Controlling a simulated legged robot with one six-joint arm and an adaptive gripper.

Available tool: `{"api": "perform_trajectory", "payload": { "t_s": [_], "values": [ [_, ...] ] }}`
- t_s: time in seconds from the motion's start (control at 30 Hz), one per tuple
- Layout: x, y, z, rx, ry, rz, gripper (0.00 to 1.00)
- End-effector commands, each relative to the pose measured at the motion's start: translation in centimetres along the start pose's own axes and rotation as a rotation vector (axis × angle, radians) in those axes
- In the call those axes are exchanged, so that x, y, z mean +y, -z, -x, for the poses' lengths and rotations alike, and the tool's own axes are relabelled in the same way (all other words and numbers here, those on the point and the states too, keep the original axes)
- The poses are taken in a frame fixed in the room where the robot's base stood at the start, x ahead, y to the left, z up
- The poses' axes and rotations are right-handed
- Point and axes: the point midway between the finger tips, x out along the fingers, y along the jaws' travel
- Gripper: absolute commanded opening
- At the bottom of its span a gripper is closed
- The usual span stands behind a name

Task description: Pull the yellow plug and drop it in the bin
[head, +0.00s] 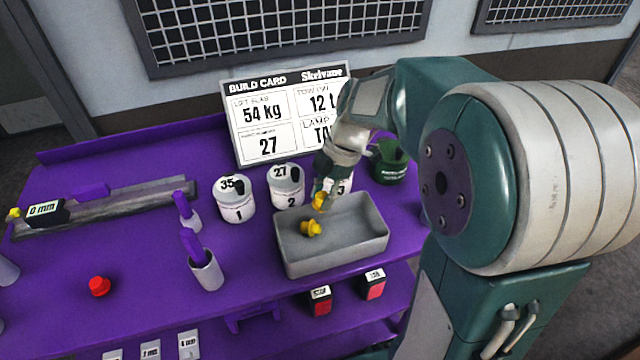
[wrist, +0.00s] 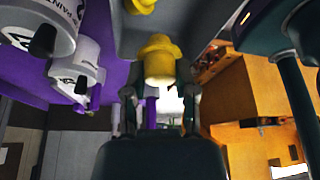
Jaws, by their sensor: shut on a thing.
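My gripper (head: 322,195) is above the back part of the grey bin (head: 345,257) in the head view. It is shut on a yellow plug (head: 319,202), which hangs over the bin's inside. The held plug also shows between the fingers in the wrist view (wrist: 160,62). Another yellow plug (head: 311,228) lies in the bin on its floor, below and a little left of the held one. A further small yellow piece (head: 13,214) is at the far left end of the grey rail. The fingertips are partly hidden by the held plug.
A red plug (head: 99,286) and a white cup (head: 206,272) are to the left. A build card (head: 285,118) stands behind.

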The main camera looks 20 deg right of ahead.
Motion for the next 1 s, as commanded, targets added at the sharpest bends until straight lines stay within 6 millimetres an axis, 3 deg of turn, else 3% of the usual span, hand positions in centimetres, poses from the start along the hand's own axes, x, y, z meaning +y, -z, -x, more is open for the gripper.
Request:
{"api": "perform_trajectory", "payload": {
  "t_s": [0.33,0.77,0.8,0.83,0.87,1.0],
  "values": [
    [0.0,-1.5,-3.8,0.001,0.002,-0.001,0.00],
    [0.0,-1.9,-4.5,-0.001,-0.001,0.001,0.00],
    [0.0,-1.9,-4.5,-0.001,-0.001,0.001,0.55],
    [0.0,-1.9,-4.5,-0.001,-0.001,0.001,0.68],
    [0.0,-1.9,-4.5,-0.001,-0.001,0.001,0.77],
    [0.0,-1.9,-4.5,-0.001,0.000,0.001,0.77]
  ]
}}
